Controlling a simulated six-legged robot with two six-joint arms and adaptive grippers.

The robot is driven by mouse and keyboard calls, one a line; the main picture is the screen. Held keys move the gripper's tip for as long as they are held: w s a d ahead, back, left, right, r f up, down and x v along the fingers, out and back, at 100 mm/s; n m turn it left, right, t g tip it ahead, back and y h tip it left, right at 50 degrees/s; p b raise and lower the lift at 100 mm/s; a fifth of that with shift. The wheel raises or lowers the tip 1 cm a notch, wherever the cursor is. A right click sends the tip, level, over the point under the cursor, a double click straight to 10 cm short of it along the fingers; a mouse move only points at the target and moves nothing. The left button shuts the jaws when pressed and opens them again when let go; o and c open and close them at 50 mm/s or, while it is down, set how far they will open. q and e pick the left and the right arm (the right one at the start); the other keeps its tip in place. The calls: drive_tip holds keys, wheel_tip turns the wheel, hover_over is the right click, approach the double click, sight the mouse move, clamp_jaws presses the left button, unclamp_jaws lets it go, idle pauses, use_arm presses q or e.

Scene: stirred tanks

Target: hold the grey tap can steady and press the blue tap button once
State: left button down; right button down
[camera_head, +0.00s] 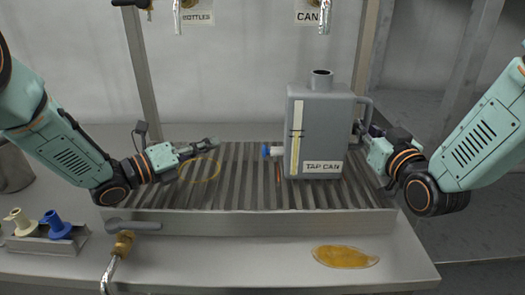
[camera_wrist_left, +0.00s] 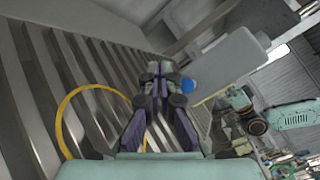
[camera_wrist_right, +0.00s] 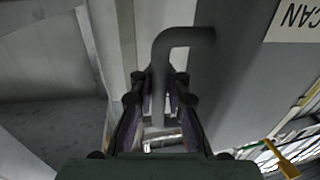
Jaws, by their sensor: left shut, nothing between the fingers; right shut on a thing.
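The grey tap can (camera_head: 322,125), labelled TAP CAN, stands upright on the slatted rack (camera_head: 240,200). Its blue tap button (camera_head: 265,151) sticks out of its left side, low down; it also shows in the left wrist view (camera_wrist_left: 188,86). My right gripper (camera_head: 362,130) is shut on the can's side handle, a bent grey bar (camera_wrist_right: 180,40) that runs between the fingers in the right wrist view. My left gripper (camera_head: 213,142) is shut and empty above the rack, left of the button and apart from it.
A yellow ring (camera_head: 200,168) is near the left gripper on the rack. A yellow puddle (camera_head: 345,257) lies on the front ledge. White (camera_head: 18,220) and blue (camera_head: 55,222) stoppers sit in a holder at left. A lever tap (camera_head: 125,237) stands in front.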

sight(266, 151)
use_arm(q)
drive_tip(key=shift+s+a+f+n+t+y, duration=0.25)
drive_tip(key=shift+s+f+n+t+y, duration=0.2)
drive_tip(key=shift+s+n+y, duration=0.35)
drive_tip(key=shift+w+d+m, duration=0.1)
drive_tip(key=shift+w+m, duration=0.05)
drive_tip(key=shift+m, duration=0.15)
drive_tip(key=shift+d, duration=4.3)
drive_tip(key=shift+d, duration=0.15)
drive_tip(key=shift+d, duration=0.3)
drive_tip(key=shift+d, duration=0.65)
drive_tip(key=shift+a, duration=1.1)
